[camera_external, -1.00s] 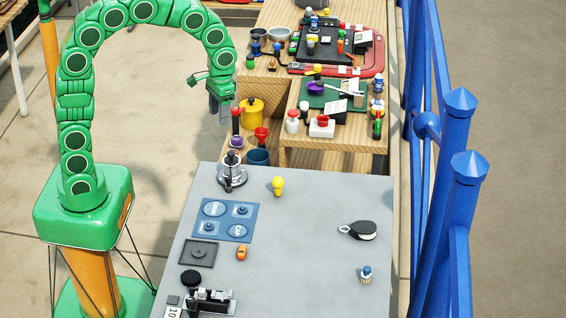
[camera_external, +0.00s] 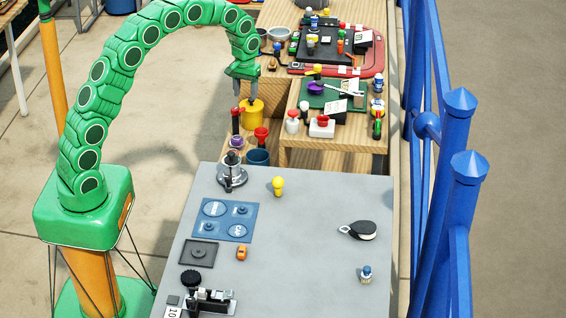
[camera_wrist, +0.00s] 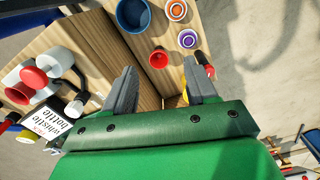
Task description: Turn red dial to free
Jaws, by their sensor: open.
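My gripper (camera_external: 246,90) hangs fingers-down above the yellow canister (camera_external: 252,114), to the left of the wooden bench. It is open and empty; both grey fingers show apart in the wrist view (camera_wrist: 160,82). A white block with a red round top (camera_external: 322,121) stands on the lower wooden shelf, right of my gripper. A white item with a red top (camera_external: 292,115) stands beside it. Red-topped white items also show at the left of the wrist view (camera_wrist: 33,77). No "free" mark is readable, and I cannot tell for certain which red part is the dial.
A red funnel-like cup (camera_external: 261,134) and a blue cup (camera_external: 257,156) stand below my gripper. The grey table (camera_external: 300,250) in front holds several small items. A blue railing (camera_external: 462,200) runs along the right side.

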